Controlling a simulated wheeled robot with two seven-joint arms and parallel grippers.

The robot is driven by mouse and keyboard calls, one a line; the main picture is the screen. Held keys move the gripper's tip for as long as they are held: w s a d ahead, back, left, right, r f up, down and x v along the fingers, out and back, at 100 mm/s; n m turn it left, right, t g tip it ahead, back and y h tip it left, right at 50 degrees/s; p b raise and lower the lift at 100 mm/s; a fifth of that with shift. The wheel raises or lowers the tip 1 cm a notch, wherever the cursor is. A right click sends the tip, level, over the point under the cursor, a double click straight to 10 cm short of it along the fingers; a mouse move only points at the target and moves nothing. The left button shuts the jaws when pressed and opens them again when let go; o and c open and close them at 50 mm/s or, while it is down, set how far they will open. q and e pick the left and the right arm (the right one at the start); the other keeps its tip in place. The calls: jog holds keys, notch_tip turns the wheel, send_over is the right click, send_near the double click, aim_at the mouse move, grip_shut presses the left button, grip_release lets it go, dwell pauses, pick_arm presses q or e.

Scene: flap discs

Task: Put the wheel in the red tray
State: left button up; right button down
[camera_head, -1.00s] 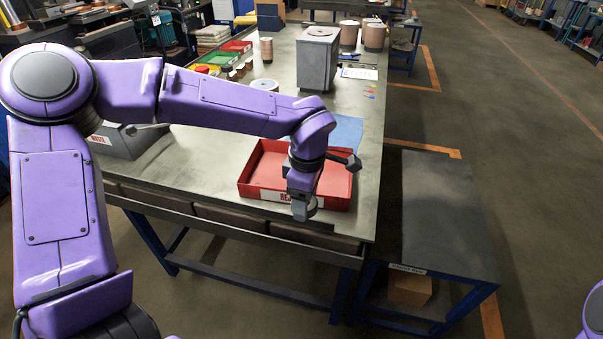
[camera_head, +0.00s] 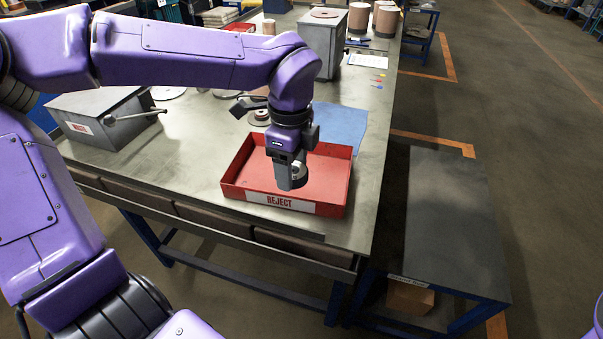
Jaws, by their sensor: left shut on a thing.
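The red tray (camera_head: 232,181), with a REJECT label on its front, sits near the front edge of the bench. My left gripper (camera_head: 291,176) points down over the inside of the tray. It is shut on a small greyish piece, seemingly the wheel (camera_head: 299,169), mostly hidden by the fingers. I cannot tell whether the wheel touches the tray floor. My right gripper is out of view.
A grey box with a crank handle (camera_head: 105,120) stands left. A grey bin (camera_head: 322,42) is farther back.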

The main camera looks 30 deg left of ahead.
pick_arm(q)
jog(key=shift+w+f+b, duration=0.4)
jog(key=shift+w+f, duration=0.1)
jog(key=shift+w, duration=0.1)
jog(key=w+f+p, duration=0.2)
jog(key=w+p, duration=0.1)
jog(key=w, duration=0.4)
jog(key=p, duration=0.1)
send_over(325, 183)
notch_tip(325, 183, down, 6)
jog(key=shift+s+a+f, duration=0.1)
jog(key=shift+s, duration=0.05)
jog(key=f+p, duration=0.2)
jog(key=f, duration=0.1)
jog(key=shift+w+f, duration=0.15)
jog(key=shift+w, duration=0.05)
jog(key=shift+f, duration=0.35)
jog(key=o, duration=1.1)
jog(key=shift+o, duration=0.2)
jog(key=shift+r, duration=0.1)
